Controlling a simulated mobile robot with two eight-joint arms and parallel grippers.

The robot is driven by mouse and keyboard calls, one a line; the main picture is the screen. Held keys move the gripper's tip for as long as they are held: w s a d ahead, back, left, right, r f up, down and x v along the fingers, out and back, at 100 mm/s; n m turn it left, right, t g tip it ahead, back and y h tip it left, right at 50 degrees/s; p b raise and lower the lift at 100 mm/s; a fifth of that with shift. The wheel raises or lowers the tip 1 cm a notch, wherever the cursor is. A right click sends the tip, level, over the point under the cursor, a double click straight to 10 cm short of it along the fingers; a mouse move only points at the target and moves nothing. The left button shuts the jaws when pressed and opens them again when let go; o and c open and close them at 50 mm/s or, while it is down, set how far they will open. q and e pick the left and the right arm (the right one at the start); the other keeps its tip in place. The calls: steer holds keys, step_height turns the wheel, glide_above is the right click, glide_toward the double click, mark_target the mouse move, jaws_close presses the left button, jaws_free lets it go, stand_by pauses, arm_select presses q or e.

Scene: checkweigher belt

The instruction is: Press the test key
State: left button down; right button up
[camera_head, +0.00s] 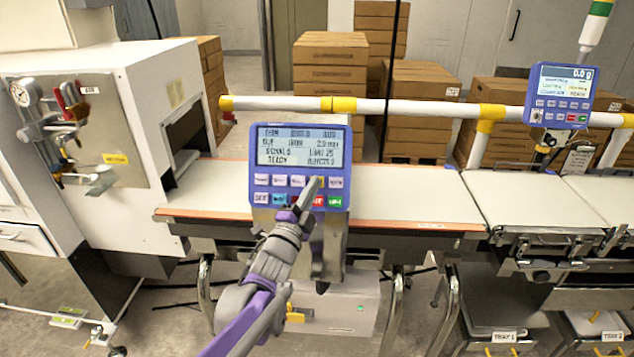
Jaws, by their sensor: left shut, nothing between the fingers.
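A blue control panel (260,172) with a lit text screen (297,146) stands at the front of the belt, in the middle of the head view. Below the screen are a row of pale keys and a row of coloured keys. A red and a green key (335,201) show at the lower right. The labels are too small for me to tell which is the test key. My left gripper (314,186) is shut and empty. Its tips overlap the keys right of centre and hide part of them; I cannot tell whether they touch. My right gripper is not in view.
A second blue panel (560,93) stands at the right, near the white and yellow guard rail (400,107). The pale belt (420,208) runs behind the first panel. A white machine (145,75) stands at the left. Cardboard boxes (330,65) are stacked behind the rail.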

arm_select(q)
steer(key=shift+w+f, duration=0.15)
steer(key=shift+w, duration=0.2)
stand_by(0.3)
steer(key=shift+s, duration=0.1)
steer(key=shift+s+r, duration=0.35)
steer(key=shift+s, duration=0.3)
steer(key=shift+p, duration=0.3)
steer(key=shift+s+r+p, duration=0.35)
steer(key=shift+s+r, duration=0.05)
steer(key=shift+s, duration=0.35)
steer(key=shift+s+r+p, duration=0.3)
steer(key=shift+s+r, duration=0.05)
steer(key=shift+s, duration=0.4)
steer(key=shift+s+r+p, duration=0.35)
steer(key=shift+s+r, duration=0.05)
steer(key=shift+s, duration=0.35)
